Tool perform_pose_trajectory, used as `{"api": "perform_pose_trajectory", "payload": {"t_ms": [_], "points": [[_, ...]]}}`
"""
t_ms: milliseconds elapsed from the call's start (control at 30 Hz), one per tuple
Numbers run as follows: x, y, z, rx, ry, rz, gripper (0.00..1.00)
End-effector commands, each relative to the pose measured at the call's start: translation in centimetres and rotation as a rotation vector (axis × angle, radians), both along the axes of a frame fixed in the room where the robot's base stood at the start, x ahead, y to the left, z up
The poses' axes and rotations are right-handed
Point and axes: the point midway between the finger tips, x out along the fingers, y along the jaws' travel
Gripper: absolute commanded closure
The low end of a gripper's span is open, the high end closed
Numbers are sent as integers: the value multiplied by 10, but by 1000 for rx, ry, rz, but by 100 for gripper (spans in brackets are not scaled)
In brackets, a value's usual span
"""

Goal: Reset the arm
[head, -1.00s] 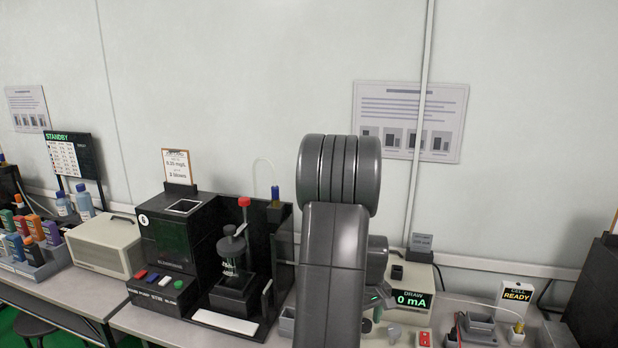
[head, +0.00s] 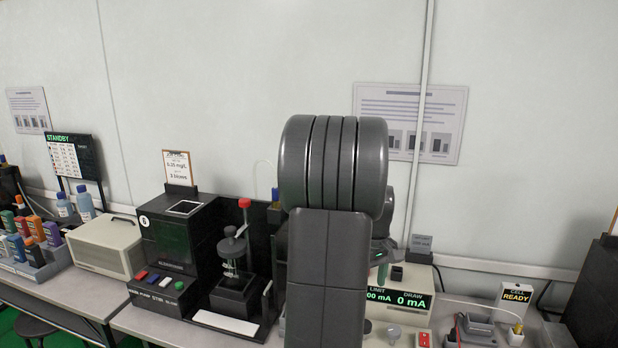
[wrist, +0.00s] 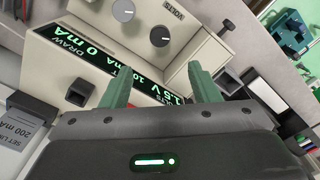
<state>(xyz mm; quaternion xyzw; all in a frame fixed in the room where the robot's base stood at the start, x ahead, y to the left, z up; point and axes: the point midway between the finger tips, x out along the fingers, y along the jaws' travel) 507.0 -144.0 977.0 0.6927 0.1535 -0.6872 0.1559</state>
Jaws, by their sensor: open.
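My gripper shows in the wrist view (wrist: 160,88) with its two green fingers apart and nothing between them. Beyond the fingers is a beige power supply (wrist: 85,65) with green displays and round knobs, seen tilted. In the head view my arm rises in front of the bench and hides part of it. A little of my gripper (head: 383,272) shows at the arm's right side, in front of the power supply (head: 412,312). That supply reads 0 mA under DRAW.
A black tester (head: 178,240) with a pump stand (head: 235,285) is left of my arm. A beige box (head: 105,248) and bottle rack (head: 30,262) stand farther left. A CELL READY sign (head: 516,294) stands at right.

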Motion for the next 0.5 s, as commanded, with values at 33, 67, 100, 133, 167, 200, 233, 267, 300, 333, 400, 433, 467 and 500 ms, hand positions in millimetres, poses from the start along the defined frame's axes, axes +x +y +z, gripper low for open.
{"api": "perform_pose_trajectory", "payload": {"t_ms": [33, 67, 100, 133, 167, 200, 233, 267, 300, 333, 400, 433, 467, 500], "points": [[-2, 0, -15, 2, 11, 0, 44], [-2, 0, -21, 2, 10, 0, 44], [-1, 0, -29, 2, 10, 0, 44], [-1, 0, -35, 2, 10, 0, 44], [-1, 0, -41, 2, 10, 0, 44], [-2, 0, -49, 2, 11, 0, 44], [-1, 0, -55, 2, 10, 0, 44], [-1, 0, -61, 2, 10, 0, 44], [-1, 0, -70, 2, 10, 0, 44], [-2, 0, -76, 2, 11, 0, 44], [-1, 0, -90, 2, 10, 0, 44], [-2, 0, -96, 2, 11, 0, 44], [-2, 0, -102, 2, 11, 0, 44], [-2, 0, -110, 2, 11, -1, 44]]}}
